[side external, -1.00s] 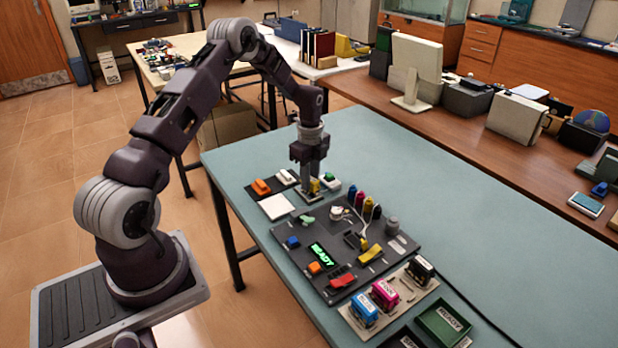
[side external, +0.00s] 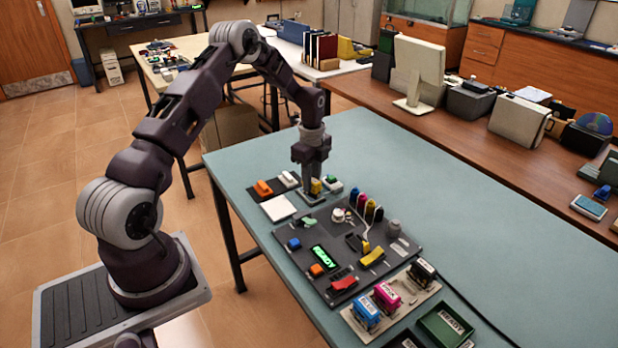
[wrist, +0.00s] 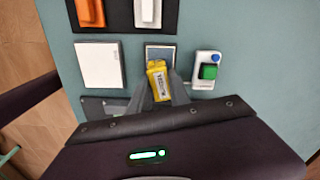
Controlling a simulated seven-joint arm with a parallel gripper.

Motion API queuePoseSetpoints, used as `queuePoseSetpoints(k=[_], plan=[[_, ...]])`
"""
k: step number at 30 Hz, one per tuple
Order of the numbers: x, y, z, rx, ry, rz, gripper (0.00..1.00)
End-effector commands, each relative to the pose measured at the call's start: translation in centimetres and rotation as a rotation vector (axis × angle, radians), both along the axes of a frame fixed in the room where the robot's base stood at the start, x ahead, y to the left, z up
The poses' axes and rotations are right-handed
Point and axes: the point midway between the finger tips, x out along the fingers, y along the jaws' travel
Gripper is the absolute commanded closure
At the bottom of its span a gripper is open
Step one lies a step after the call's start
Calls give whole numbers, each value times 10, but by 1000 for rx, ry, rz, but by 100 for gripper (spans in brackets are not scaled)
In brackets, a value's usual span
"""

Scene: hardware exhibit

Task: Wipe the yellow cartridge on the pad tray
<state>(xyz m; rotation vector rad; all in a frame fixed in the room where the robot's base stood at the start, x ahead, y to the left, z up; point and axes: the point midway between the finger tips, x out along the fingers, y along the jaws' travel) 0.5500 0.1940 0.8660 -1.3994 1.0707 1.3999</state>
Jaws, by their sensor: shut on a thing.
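The yellow cartridge (wrist: 158,84) is between the two fingers of my gripper (wrist: 159,94), which is shut on it. Its label faces the wrist camera, and it sits slightly tilted in that picture. The pad tray (wrist: 160,52), a small grey-framed pad, shows just beyond and below the cartridge. In the side view my gripper (side external: 310,190) points down over the pad tray (side external: 311,199), and the yellow cartridge (side external: 316,187) shows low at the fingers. I cannot tell whether the cartridge touches the pad.
A white square pad (wrist: 99,64) lies left of the tray, and a small box with green and blue buttons (wrist: 208,70) stands right. Orange (side external: 263,187) and white blocks sit behind.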

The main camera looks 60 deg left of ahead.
Motion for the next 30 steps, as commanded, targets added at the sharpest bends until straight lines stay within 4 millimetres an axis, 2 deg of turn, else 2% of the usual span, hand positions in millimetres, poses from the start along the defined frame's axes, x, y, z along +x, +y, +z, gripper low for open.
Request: queuePoseSetpoints(k=[10,21,30], plan=[[-1,-5,-2,-4,4,-1,100],[-1,16,-1,-3,4,1,100],[-1,16,-1,-2,4,0,100]])
